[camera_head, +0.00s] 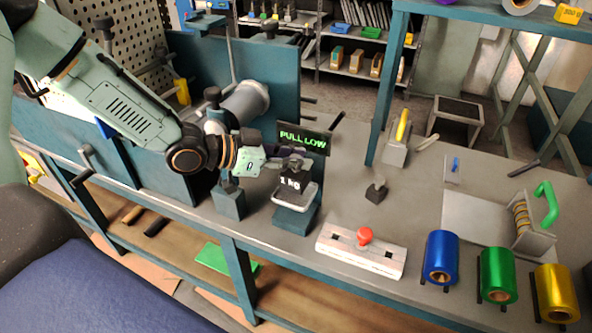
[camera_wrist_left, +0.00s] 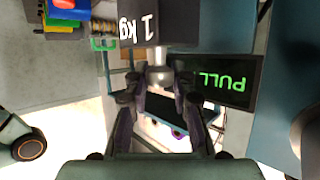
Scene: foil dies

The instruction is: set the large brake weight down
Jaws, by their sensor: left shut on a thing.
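The large brake weight (camera_head: 291,186) is a dark block marked "1 kg" with a metal knob on top. My left gripper (camera_head: 288,166) is shut on its knob. The left wrist view shows the weight (camera_wrist_left: 148,24) beyond the fingers (camera_wrist_left: 160,84), with the pale knob between them. In the head view the weight is at a light-rimmed pan (camera_head: 309,198) on a blue-green stand (camera_head: 296,221). I cannot tell whether its underside touches the pan. My right gripper is in neither view.
A display (camera_head: 303,139) reading "PULL LOW" stands close behind the gripper. A smaller dark weight (camera_head: 376,192) stands to the right on the bench. A white box with a red button (camera_head: 364,236) and blue, green and yellow foil rolls (camera_head: 497,275) lie along the front edge.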

